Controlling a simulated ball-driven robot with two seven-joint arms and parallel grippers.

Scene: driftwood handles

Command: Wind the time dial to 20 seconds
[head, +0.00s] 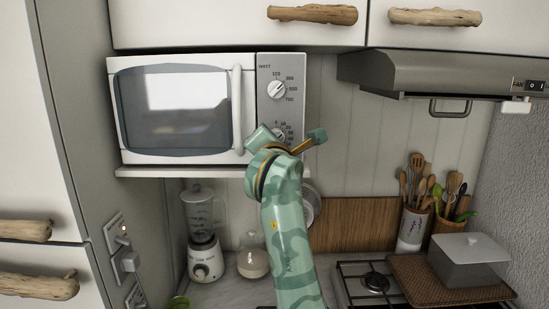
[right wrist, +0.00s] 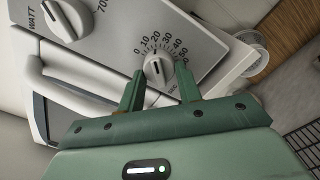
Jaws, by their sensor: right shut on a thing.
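The microwave's time dial (right wrist: 158,68) is a pale round knob with a raised grip, ringed by numbers from 0 up to 50 and beyond. Its grip stands roughly upright in the right wrist view, its upper end towards the 10 to 20 part of the scale; the exact reading is unclear. My right gripper (right wrist: 160,88) is shut on the dial, with one green finger at each side. In the head view my right gripper (head: 285,138) is at the microwave's lower control panel and partly covers the dial. My left gripper is not in view.
The watt dial (head: 277,90) sits above on the same panel, beside the door handle (head: 237,108) of the microwave (head: 182,153). A shelf (head: 150,172) carries it. Below are a blender (head: 203,235) and a glass jar (head: 252,262); a hob (head: 350,272) is at right.

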